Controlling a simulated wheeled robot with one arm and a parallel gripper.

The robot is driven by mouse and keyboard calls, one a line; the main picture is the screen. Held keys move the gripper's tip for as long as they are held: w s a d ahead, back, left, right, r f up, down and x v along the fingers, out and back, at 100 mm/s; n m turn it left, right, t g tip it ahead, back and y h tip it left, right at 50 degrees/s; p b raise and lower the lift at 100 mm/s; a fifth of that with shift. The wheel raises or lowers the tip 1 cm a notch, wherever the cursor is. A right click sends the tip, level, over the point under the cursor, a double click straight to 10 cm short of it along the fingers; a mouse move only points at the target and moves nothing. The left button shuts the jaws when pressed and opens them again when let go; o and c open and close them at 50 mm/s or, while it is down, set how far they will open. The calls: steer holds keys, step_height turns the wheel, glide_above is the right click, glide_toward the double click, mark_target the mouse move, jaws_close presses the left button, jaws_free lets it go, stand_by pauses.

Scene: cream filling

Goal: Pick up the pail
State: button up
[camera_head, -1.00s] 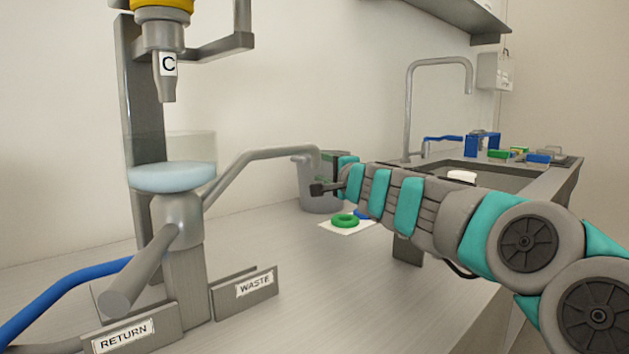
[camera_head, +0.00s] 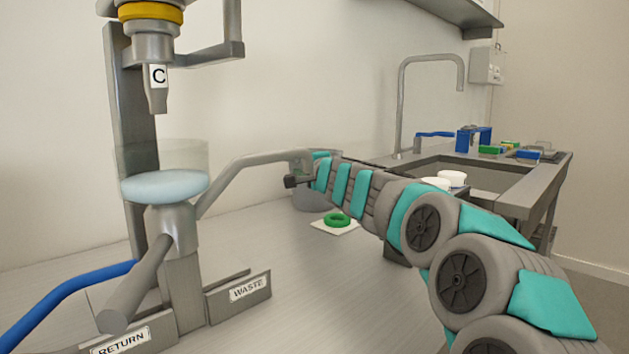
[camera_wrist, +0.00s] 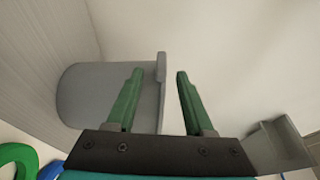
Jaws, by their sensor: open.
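The grey pail (camera_head: 308,199) stands on the counter at the back, partly hidden behind my arm in the head view. In the wrist view the pail (camera_wrist: 82,95) lies sideways in the picture, with its rim towards the right. My gripper (camera_wrist: 160,73) is open and empty. Its left green finger overlaps the pail's side, and its right finger is beyond the rim. The rim edge with a small raised tab shows between the fingers. I cannot tell whether either finger touches it. In the head view the fingertips are hidden at the pail's top.
A green ring (camera_head: 338,219) lies on a white card (camera_head: 325,229) before the pail. White tubs (camera_head: 452,179) and a sink (camera_head: 470,176) are at right.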

steer(key=shift+c, duration=0.3)
jaws_close()
stand_by(1.1)
